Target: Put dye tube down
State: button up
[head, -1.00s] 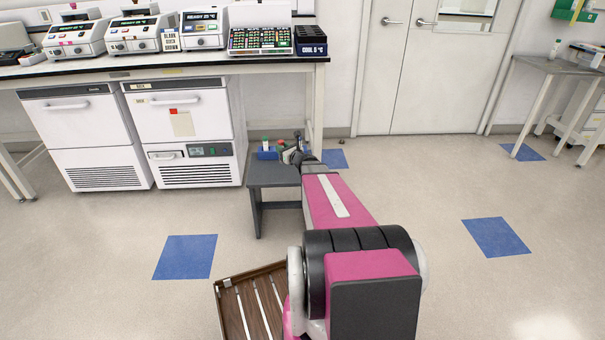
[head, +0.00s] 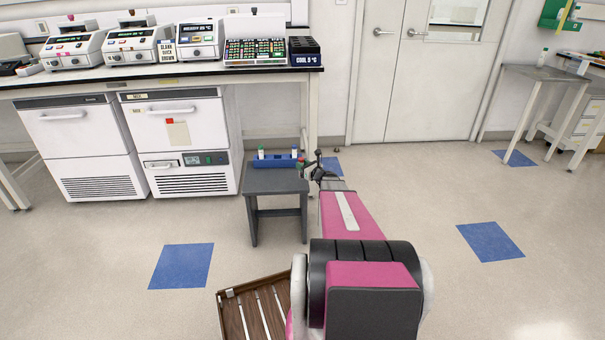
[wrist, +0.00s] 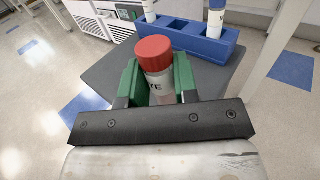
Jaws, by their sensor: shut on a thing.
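The dye tube (wrist: 157,75) has a red cap and a white label that reads "YE" where it shows. In the wrist view it stands about upright between the green fingers of my gripper (wrist: 158,88), which is shut on it. Its lower part is hidden by the gripper. In the head view my gripper (head: 308,170) is at the right edge of a small grey stool (head: 272,182). The rack (wrist: 192,38) lies beyond the dye tube in the wrist view.
The stool top in front of the rack is bare. A bench (head: 160,75) with thermal cyclers and a black cool block (head: 305,50) stands behind, over white under-bench units (head: 180,140). A brown slatted crate (head: 256,312) lies on the floor near my base.

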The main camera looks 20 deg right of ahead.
jog(key=shift+d+f, duration=0.1)
jog(key=shift+f, duration=1.95)
jog(key=shift+f, duration=0.1)
jog(key=o, duration=0.9)
